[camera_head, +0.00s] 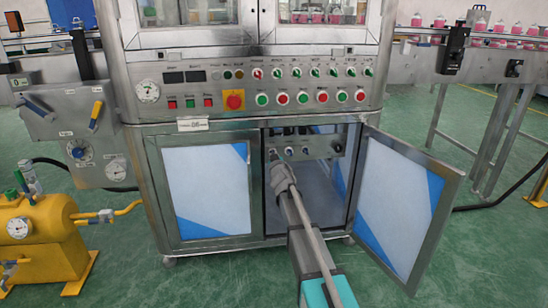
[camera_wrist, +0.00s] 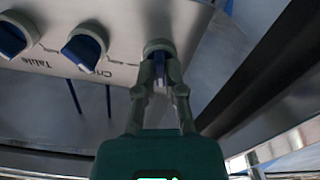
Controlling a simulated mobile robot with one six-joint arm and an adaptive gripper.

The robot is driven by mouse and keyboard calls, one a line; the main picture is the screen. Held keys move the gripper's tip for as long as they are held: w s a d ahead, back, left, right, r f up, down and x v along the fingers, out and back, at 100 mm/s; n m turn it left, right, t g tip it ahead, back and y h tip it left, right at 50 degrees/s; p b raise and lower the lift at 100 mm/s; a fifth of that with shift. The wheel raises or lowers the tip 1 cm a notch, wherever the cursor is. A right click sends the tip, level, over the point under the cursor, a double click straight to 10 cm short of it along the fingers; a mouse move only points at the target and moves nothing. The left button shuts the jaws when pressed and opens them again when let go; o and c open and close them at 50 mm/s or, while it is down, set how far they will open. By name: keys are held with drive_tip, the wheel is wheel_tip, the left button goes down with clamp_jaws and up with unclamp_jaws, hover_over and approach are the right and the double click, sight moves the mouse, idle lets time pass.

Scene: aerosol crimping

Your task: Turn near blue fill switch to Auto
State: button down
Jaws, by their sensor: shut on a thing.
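A small grey panel (camera_head: 318,147) inside the open lower cabinet carries a row of blue-handled switches. My gripper (camera_head: 275,162) reaches into the cabinet at the left end of this row. In the wrist view my gripper (camera_wrist: 158,82) is shut on the blue handle of the end switch (camera_wrist: 158,58), one finger on each side. The fingers partly cover the handle, and I cannot read its label or position. Beside it are a switch labelled Crimp (camera_wrist: 84,50) and one labelled Table (camera_wrist: 14,40), both with tilted blue handles.
The right cabinet door (camera_head: 405,205) stands open beside my arm; the left door (camera_head: 205,190) is shut. The main control panel (camera_head: 340,107), with buttons and a red emergency stop (camera_head: 234,100), is above. A yellow tank (camera_head: 45,235) stands at lower left. Green floor is clear in front.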

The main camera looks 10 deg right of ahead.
drive_tip(key=n, duration=0.5)
drive_tip(key=shift+n, duration=0.4)
drive_tip(key=c, duration=0.7)
unclamp_jaws()
drive_tip(key=shift+c, duration=0.2)
drive_tip(key=shift+s, duration=0.1)
drive_tip(key=s, duration=1.1)
drive_tip(key=shift+s, duration=0.4)
